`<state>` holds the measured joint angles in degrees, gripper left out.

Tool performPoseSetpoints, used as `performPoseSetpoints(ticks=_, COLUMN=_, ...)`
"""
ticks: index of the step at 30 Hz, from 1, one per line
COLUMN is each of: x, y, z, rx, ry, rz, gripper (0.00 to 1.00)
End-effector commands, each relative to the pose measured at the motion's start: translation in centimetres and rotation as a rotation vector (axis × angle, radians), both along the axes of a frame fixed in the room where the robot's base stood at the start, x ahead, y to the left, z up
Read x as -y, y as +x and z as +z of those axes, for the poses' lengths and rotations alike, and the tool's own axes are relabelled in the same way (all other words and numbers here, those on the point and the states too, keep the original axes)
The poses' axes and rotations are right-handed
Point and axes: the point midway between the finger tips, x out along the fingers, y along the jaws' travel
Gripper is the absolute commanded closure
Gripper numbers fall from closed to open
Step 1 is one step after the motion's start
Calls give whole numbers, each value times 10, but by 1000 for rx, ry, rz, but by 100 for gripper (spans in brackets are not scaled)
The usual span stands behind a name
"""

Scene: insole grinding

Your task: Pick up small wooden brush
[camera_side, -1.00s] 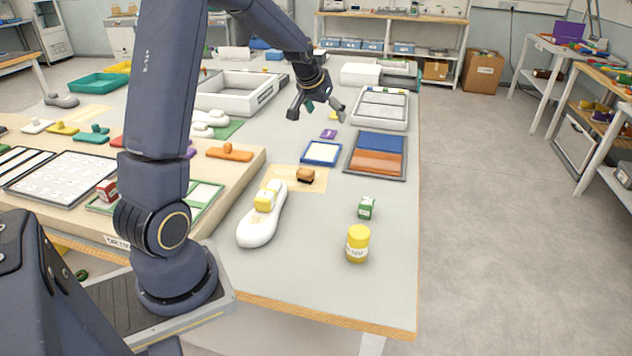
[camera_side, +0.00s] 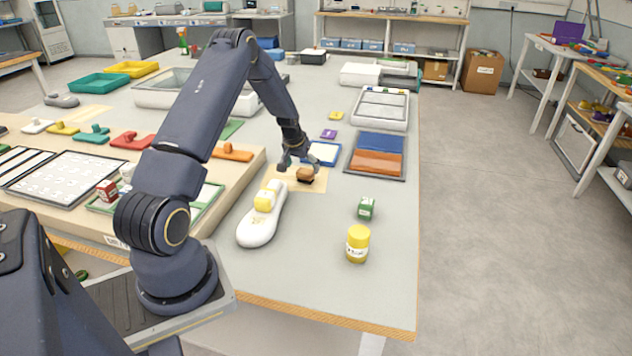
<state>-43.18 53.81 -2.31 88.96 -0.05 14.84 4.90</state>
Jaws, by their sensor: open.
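The small wooden brush (camera_side: 305,175) is a short brown block with a darker underside. It rests on a pale tan mat (camera_side: 317,184) on the grey table. My gripper (camera_side: 299,164) is open and empty, pointing down just above and behind the brush. Its fingers are close to the brush, one on each side of it in the picture. I cannot tell whether a finger touches it.
A white insole form with a yellow block (camera_side: 264,201) lies just left and in front. A blue-framed tray (camera_side: 325,154) is close behind.

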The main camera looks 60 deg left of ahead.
Motion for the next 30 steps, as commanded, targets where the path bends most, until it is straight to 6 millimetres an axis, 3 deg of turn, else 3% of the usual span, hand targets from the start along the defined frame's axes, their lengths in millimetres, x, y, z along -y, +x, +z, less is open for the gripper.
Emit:
performPoseSetpoints(ticks=9, x=-11, y=15, z=-40, rx=-1, ry=0, rz=-1, gripper=10)
performPoseSetpoints(ticks=19, x=-14, y=18, z=-47, rx=1, ry=1, rz=-1, gripper=11)
performPoseSetpoints(ticks=30, x=-14, y=18, z=-46, rx=0, ry=0, rz=-1, gripper=50)
